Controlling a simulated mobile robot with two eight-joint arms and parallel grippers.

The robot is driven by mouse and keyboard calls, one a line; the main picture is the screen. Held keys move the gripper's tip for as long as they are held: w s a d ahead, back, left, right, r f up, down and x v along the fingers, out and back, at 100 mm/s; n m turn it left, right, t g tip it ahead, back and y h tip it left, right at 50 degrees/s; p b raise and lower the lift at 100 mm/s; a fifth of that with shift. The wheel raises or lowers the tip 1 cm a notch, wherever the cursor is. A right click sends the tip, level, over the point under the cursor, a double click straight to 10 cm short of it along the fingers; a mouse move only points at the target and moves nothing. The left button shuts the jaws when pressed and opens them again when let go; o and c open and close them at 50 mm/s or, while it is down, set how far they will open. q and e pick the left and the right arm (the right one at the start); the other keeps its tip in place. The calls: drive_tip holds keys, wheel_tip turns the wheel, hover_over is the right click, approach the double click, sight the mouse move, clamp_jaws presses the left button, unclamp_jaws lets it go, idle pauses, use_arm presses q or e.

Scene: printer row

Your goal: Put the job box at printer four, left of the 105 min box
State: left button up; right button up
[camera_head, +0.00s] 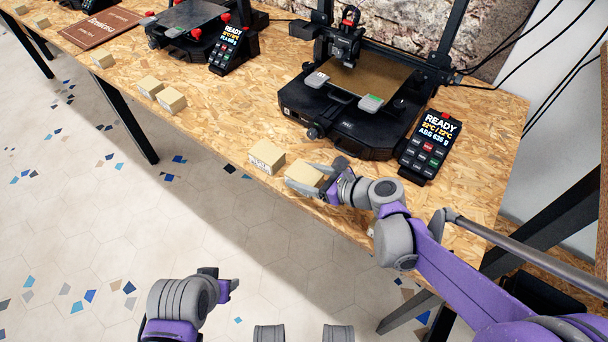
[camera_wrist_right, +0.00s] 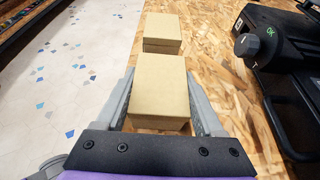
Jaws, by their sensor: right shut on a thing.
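My right gripper (camera_head: 320,184) is shut on a small tan box (camera_head: 303,176) at the front edge of the table, in front of the right-hand printer. In the right wrist view this held box (camera_wrist_right: 160,85) sits between the two grey fingers. A second tan box (camera_head: 266,156) stands just left of it, with dark print on its front too small to read. It also shows in the right wrist view (camera_wrist_right: 161,31), just beyond the held box, with little or no gap. My left gripper (camera_head: 226,286) hangs low over the floor, away from the table; its jaw opening is unclear.
The right-hand printer (camera_head: 350,90) stands behind the boxes, with its READY panel (camera_head: 429,146) to the right. More tan boxes (camera_head: 160,92) stand along the front edge further left, before another printer (camera_head: 190,28). Bare wood lies between those and the near boxes.

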drive_tip(key=shift+f, duration=0.15)
drive_tip(key=o, duration=1.5)
drive_tip(key=shift+s+d+r, duration=0.15)
drive_tip(key=shift+d+r, duration=0.1)
drive_tip(key=shift+r, duration=0.05)
drive_tip(key=p+v, duration=0.2)
drive_tip(key=v, duration=0.9)
drive_tip(key=shift+s+d, duration=0.15)
drive_tip(key=shift+s, duration=0.05)
drive_tip(key=shift+f, duration=0.1)
